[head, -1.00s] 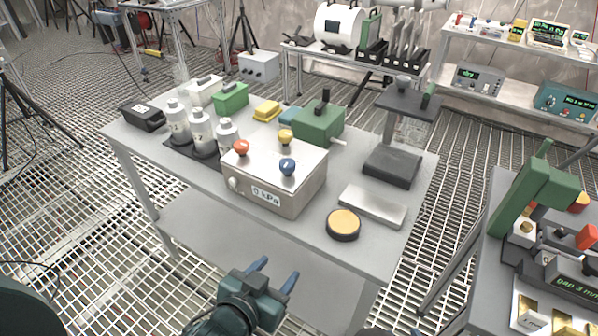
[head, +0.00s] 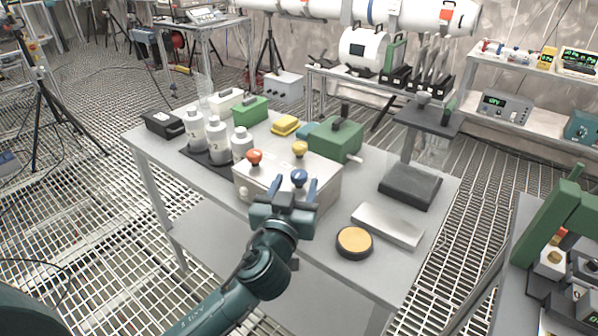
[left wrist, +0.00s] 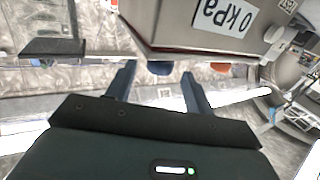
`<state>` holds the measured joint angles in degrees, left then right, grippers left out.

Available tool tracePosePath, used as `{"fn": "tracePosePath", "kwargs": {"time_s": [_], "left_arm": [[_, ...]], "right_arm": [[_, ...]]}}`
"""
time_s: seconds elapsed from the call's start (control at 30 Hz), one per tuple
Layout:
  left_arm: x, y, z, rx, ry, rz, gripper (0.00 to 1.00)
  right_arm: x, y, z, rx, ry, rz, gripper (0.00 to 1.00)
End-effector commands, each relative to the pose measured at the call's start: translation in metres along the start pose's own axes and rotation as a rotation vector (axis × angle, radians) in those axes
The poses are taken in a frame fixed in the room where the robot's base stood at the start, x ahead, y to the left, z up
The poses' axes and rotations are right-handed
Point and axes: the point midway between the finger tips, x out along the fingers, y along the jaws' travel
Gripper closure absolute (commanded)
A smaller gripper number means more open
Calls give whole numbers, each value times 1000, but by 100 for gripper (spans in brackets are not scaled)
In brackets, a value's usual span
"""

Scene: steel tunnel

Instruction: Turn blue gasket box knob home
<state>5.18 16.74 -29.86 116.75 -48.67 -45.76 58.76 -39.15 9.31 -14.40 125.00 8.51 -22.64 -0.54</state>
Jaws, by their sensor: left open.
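The grey metal gasket box (head: 252,190) stands on the near part of the table. On its top are a blue knob (head: 299,175), a red-orange knob (head: 254,156) and a yellow knob (head: 300,148). My left gripper (head: 296,184) is open at the box's near right edge, one finger to each side of the blue knob in the head view. In the left wrist view the blue knob (left wrist: 158,68) shows between the fingertips, partly hidden by the box edge. I see no clear contact. My right gripper is not in view.
White bottles (head: 217,138) stand left of the box, and a green device (head: 335,138) behind it. A black disc with a tan top (head: 354,241), a flat metal plate (head: 387,224) and a dark stand (head: 410,187) are to the right.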

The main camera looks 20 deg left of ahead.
Motion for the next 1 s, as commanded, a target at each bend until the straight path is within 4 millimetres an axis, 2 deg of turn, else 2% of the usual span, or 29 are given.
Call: {"fn": "tracePosePath", "kwargs": {"time_s": [0.1, 0.23, 0.63, 1.0], "left_arm": [[20, 0, -1, 1, 0, -1, 48], [33, 0, 0, 1, -1, 0, 48], [39, 0, 1, 0, -2, 1, 48], [39, 0, 1, 0, -2, 0, 79]], "right_arm": [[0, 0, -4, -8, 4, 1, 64], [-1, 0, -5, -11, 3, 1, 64], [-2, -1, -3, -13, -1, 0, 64], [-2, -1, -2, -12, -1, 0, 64]]}}
